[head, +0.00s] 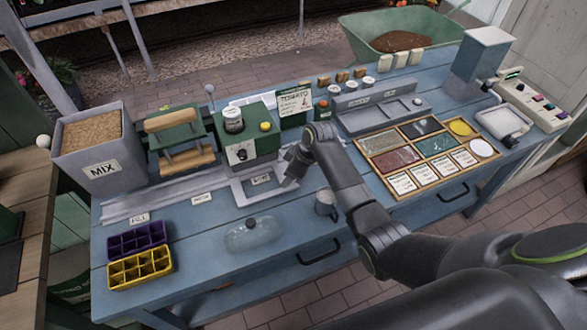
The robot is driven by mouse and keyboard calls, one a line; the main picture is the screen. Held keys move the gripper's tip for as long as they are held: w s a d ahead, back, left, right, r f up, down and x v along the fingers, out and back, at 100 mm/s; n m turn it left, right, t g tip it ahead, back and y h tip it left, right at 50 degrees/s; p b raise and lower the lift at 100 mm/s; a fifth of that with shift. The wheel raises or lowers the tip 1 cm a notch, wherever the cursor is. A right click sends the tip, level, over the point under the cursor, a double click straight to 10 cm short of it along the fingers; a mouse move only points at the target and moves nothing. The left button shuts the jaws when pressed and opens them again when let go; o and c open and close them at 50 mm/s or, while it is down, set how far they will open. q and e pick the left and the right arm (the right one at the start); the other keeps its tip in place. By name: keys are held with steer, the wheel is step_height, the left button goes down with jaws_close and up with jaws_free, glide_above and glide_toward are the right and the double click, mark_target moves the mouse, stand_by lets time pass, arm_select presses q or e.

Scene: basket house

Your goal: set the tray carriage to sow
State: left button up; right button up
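A pale grey rail (150,203) runs along the blue bench, with small labels in front that seem to read FILL (139,218), PRESS (202,199) and SOW (261,180). The tray carriage appears to be the light grey open frame (240,196) at the rail's right end, around the SOW label, beside the green machine. No tray shows in it. My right gripper (287,181) points down at the frame's right side. Its fingers are small and dark, so I cannot tell whether they are open or touch the frame. My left gripper is out of view.
Purple (137,239) and yellow (140,268) cell trays sit at front left. A clear dome (251,235) and a metal cup (325,203) stand in front of the rail. The green machine (247,135) and MIX bin (95,150) stand behind. A compartment seed box (420,158) lies right.

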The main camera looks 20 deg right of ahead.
steer(key=b+v, duration=0.1)
steer(key=v, duration=1.6)
steer(key=shift+r, duration=0.2)
steer(key=shift+f, duration=0.1)
